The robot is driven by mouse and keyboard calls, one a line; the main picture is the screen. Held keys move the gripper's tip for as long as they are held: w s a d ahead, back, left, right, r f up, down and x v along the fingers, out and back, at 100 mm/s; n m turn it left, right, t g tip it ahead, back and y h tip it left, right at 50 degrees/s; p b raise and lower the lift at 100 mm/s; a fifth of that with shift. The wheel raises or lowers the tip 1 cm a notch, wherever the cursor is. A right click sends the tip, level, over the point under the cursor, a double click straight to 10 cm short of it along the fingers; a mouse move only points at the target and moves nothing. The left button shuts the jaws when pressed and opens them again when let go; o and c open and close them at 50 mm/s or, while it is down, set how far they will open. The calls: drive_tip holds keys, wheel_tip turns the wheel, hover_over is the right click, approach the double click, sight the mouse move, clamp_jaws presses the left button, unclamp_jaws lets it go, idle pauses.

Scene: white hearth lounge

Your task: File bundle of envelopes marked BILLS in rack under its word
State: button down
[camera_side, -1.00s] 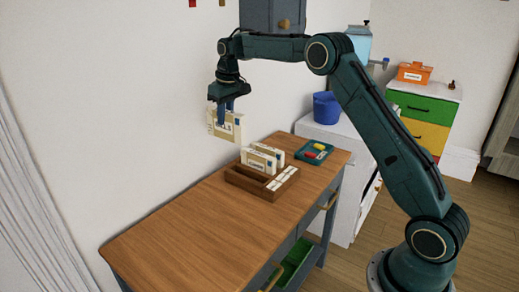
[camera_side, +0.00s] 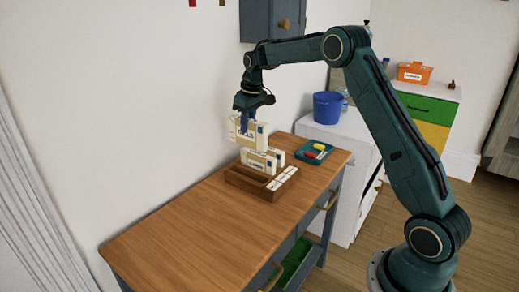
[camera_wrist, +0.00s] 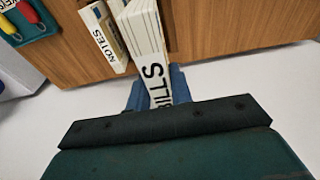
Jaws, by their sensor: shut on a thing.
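My gripper (camera_side: 243,119) is shut on the bundle of envelopes marked BILLS (camera_side: 256,136), a cream block with a blue patch. In the wrist view the letters "ILLS" show on the bundle (camera_wrist: 148,40) between the blue fingers (camera_wrist: 158,88). The bundle is upright, just above or at the back of the wooden rack (camera_side: 240,181); I cannot tell whether it touches the rack or the bundles in it. White labels (camera_side: 283,178) line the rack's right side, their words too small to read.
Other envelope bundles (camera_side: 259,161) stand in the rack. A teal tray (camera_side: 314,152) with red and yellow items lies behind it on the wooden table (camera_side: 190,225). The table's front left is clear. A blue bucket (camera_side: 327,107) stands on the white cabinet, and a wall cabinet (camera_side: 268,20) hangs above.

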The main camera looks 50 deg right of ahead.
sight(252, 132)
wheel_tip(252, 132, down, 11)
drive_tip(key=shift+r, duration=0.15)
drive_tip(key=shift+f, duration=2.1)
drive_tip(key=shift+f, duration=0.1)
drive_tip(key=c, duration=1.3)
unclamp_jaws()
drive_tip(key=shift+o, duration=0.2)
drive_tip(key=r, duration=0.4)
drive_tip(key=s+r, duration=0.1)
drive_tip(key=r, duration=0.7)
drive_tip(key=shift+s, duration=0.4)
